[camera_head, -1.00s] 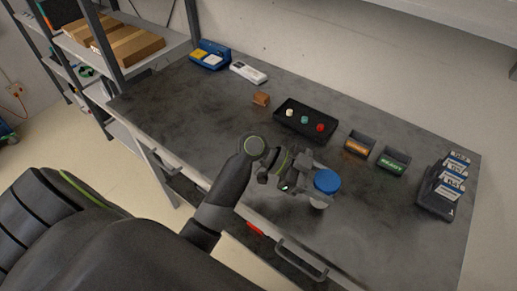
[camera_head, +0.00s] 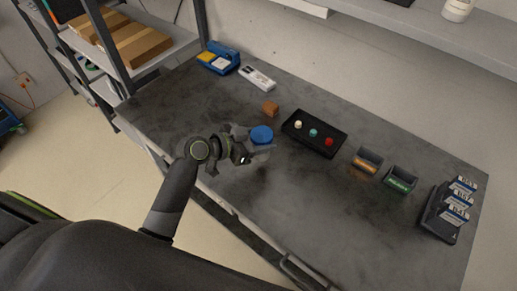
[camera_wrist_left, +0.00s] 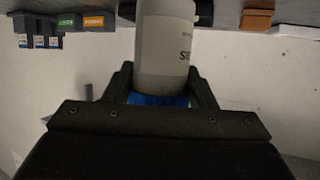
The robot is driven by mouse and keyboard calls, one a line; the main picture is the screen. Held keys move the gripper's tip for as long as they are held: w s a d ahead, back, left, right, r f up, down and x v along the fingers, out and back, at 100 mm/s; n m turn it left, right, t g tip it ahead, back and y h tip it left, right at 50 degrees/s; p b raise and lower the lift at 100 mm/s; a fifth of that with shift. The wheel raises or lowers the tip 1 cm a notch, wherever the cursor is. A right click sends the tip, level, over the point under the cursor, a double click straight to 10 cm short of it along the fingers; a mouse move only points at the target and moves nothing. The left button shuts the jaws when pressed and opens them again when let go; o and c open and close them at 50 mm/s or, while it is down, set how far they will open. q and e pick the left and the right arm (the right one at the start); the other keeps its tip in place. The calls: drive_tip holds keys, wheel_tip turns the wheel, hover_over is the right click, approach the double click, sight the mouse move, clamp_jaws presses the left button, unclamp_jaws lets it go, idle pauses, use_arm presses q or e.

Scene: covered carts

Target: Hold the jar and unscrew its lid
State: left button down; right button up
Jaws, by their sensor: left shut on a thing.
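The jar shows in the head view mainly as its round blue lid (camera_head: 262,134), over the left part of the dark table (camera_head: 330,190). My left gripper (camera_head: 256,146) is shut on the jar, with its fingers on both sides. In the left wrist view the pale grey jar body (camera_wrist_left: 165,50) with dark lettering stands between the left gripper's fingers (camera_wrist_left: 162,88). A strip of the blue lid also shows there (camera_wrist_left: 160,100), close to the palm. The lid is on the jar. Whether the jar's base touches the table cannot be told. My right gripper is not in view.
Two small bins (camera_head: 367,160) (camera_head: 400,180) and a dark rack (camera_head: 437,222) stand to the right. The table's front middle is clear.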

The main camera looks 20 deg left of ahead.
use_arm(q)
wheel_tip(320, 180, down, 5)
drive_tip(key=shift+r, duration=0.2)
drive_tip(key=shift+f, duration=0.15)
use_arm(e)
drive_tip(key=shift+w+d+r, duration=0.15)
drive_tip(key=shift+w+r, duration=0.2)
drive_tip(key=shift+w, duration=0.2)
use_arm(q)
drive_tip(key=shift+f, duration=0.2)
drive_tip(key=c, duration=0.6)
unclamp_jaws()
drive_tip(key=shift+r, duration=0.1)
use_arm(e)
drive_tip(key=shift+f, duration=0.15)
